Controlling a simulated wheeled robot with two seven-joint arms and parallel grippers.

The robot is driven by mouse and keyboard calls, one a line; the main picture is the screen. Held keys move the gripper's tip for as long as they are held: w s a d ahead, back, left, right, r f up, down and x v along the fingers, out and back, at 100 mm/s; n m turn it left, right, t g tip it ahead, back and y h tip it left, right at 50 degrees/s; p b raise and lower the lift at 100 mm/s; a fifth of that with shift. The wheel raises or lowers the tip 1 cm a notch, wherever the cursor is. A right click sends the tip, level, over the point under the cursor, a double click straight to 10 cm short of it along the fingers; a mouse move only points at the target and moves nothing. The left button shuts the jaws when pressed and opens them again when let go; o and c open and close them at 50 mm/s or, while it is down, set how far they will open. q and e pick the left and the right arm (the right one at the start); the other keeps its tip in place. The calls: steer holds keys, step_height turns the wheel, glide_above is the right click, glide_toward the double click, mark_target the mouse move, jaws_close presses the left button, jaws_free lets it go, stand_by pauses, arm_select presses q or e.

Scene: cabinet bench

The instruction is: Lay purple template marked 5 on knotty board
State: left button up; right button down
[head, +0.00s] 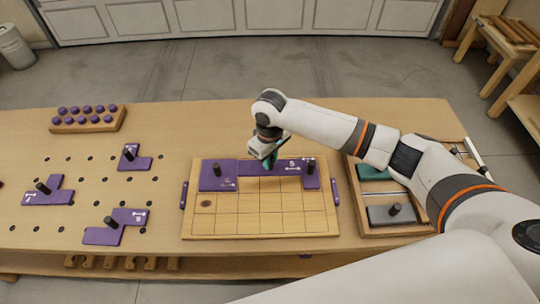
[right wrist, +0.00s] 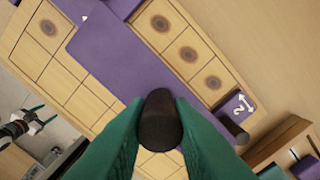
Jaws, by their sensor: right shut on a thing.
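The purple template marked 5 (head: 250,168) is a long flat piece over the far row of the knotty board (head: 262,237). My right gripper (head: 268,160) is shut on its black knob (right wrist: 160,118). The template's purple body (right wrist: 112,52) also shows in the right wrist view, with bare knotted cells beside it. It seems to be just above the board; contact is unclear. One purple template (head: 208,184) stands on the board's left, and another (head: 312,183) on its right, close to the held one.
Several purple templates lie on the pegged bench left of the board, such as one with a knob (head: 100,235). A wooden block with purple pegs (head: 88,120) stands at the back left. A tray (head: 400,230) with grey and green pieces is on the right, under my arm.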

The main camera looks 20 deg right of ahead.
mark_target(270, 171)
steer(key=shift+f+b, duration=1)
steer(key=shift+f, duration=2.1)
steer(key=shift+p, duration=0.5)
steer(key=shift+f+p, duration=0.25)
steer(key=shift+p, duration=0.2)
steer(key=shift+f, duration=0.8)
steer(key=shift+p, duration=0.35)
stand_by(0.9)
